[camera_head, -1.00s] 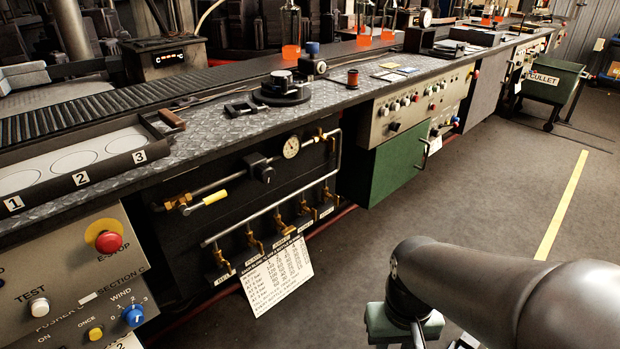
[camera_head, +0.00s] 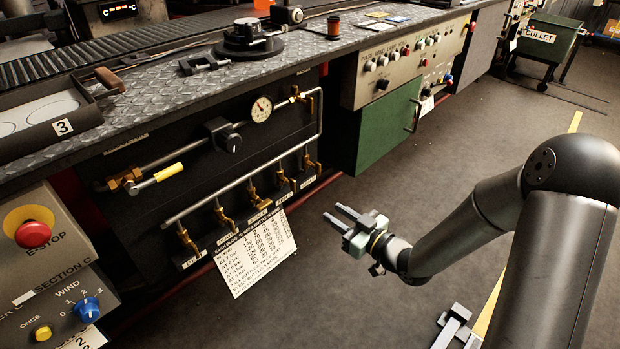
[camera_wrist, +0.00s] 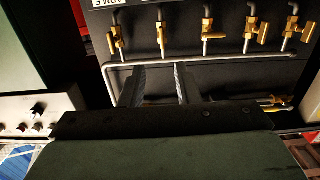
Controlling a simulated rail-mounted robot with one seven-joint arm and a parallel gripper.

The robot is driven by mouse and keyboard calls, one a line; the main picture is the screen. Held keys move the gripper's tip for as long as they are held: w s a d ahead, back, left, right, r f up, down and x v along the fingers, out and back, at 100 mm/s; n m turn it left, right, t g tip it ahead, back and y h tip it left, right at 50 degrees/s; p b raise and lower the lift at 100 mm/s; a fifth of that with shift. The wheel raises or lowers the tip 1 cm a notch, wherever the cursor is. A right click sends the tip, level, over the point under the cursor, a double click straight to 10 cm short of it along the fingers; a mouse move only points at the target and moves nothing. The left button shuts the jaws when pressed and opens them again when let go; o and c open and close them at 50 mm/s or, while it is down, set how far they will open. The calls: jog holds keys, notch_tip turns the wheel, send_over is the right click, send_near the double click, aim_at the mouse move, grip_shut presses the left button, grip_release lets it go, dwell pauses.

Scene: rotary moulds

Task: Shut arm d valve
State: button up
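A row of several small brass valves hangs from a horizontal grey pipe on the black panel. I take the arm d valve (camera_head: 281,178) to be the second from the right; its label is too small to read surely. The wrist view looks upside down, and there this valve (camera_wrist: 162,35) is second from the left. Its exact handle angle is hard to tell. My gripper (camera_head: 333,211) is open and empty, in front and to the right of the row, apart from the valves. Its two separated fingers (camera_wrist: 156,72) also show in the wrist view.
A white printed card (camera_head: 252,252) hangs below the valves. Above them are a gauge (camera_head: 261,108) and a yellow-handled valve (camera_head: 168,172). A green door (camera_head: 388,130) stands to the right. The floor before the panel is clear.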

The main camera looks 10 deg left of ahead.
aim_at(295, 186)
jog(key=b+x, duration=0.1)
jog(key=x, duration=0.4)
jog(key=b+x, duration=0.2)
jog(key=x, duration=0.4)
jog(key=r+b+x, duration=0.1)
jog(key=x, duration=0.5)
jog(key=shift+a, duration=0.25)
grip_shut()
